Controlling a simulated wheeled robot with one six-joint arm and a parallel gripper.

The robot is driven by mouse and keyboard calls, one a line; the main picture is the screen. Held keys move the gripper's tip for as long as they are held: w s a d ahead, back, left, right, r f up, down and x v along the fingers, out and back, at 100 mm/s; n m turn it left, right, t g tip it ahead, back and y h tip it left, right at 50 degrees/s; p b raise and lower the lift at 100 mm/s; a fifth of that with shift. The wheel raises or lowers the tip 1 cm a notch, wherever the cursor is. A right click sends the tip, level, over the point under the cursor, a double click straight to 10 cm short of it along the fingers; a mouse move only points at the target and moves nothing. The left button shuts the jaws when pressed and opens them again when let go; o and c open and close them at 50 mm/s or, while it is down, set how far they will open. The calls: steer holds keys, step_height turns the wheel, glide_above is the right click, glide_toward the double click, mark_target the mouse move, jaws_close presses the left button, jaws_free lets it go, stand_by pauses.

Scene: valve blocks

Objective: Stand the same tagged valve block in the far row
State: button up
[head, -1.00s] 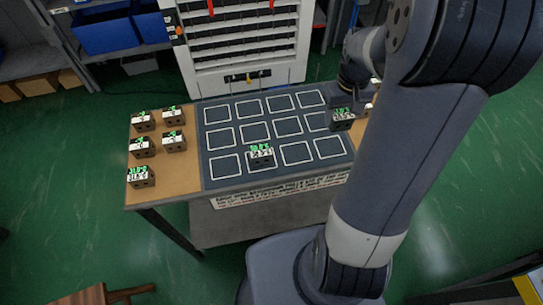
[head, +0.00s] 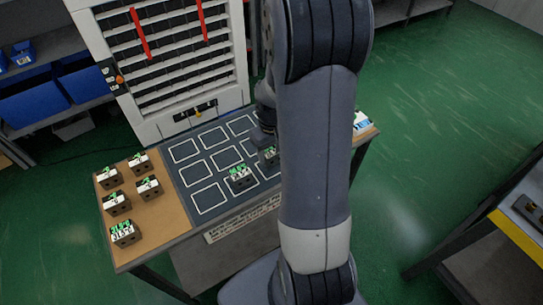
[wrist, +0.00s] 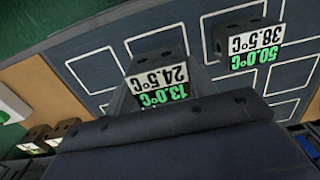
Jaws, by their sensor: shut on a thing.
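My gripper (wrist: 160,88) is shut on a dark valve block (wrist: 158,62) whose tag reads 13.0°C in green and 24.5°C in white, upside down in the wrist view. In the head view the held block (head: 271,156) shows beside my arm, over the dark mat with white outlined cells (head: 196,172). Its height above the mat is hard to tell. A second tagged block (head: 240,178), reading 50.0°C and 38.5°C in the wrist view (wrist: 249,48), stands in the near row. The visible far-row cells (head: 184,150) are empty. My arm hides the mat's right part.
Several tagged blocks (head: 123,234) stand on the brown strip (head: 160,220) left of the mat. A white-topped thing (head: 361,122) sits on the right strip. Another bench (head: 500,230) is at the right.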

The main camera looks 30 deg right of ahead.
mark_target(272, 150)
steer(key=shift+f, duration=1.25)
steer(key=shift+f, duration=0.15)
steer(key=o, duration=1.6)
steer(key=shift+c, duration=0.2)
step_height(272, 150, up, 12)
steer(key=shift+r, duration=0.15)
